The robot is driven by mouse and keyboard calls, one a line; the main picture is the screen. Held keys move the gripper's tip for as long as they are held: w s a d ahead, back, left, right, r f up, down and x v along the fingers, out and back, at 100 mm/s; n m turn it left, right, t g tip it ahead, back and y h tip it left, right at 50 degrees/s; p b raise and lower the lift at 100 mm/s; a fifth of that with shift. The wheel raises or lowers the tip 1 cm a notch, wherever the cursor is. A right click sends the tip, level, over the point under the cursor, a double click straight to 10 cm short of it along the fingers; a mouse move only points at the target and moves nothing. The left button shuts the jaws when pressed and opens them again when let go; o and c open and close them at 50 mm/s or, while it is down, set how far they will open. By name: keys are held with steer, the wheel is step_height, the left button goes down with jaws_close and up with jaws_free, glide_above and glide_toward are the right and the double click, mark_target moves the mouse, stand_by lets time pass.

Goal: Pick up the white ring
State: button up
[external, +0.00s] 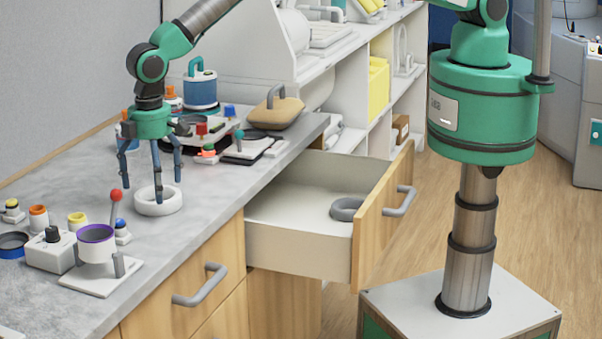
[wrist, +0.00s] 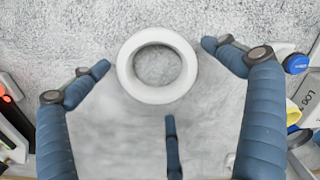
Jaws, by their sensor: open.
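The white ring (external: 158,208) lies flat on the grey counter, near its front edge, in the external view. It shows whole in the wrist view (wrist: 126,68), with bare counter through its hole. My gripper (external: 152,186) has three blue fingers and points down over the ring. In the wrist view the spread fingers (wrist: 155,60) stand around the ring, one to its left, one to its right and one below it. The gripper is open and holds nothing. I cannot tell whether a fingertip touches the ring.
A purple-rimmed cup on a white stand with a red-knobbed lever (external: 115,208) is left of the ring. Behind it are small knobs and a blue canister (external: 200,90). An open drawer (external: 290,245) juts out at right, holding a grey ring (external: 346,209).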

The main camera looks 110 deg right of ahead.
steer(key=shift+f, duration=1.15)
steer(key=c, duration=1.2)
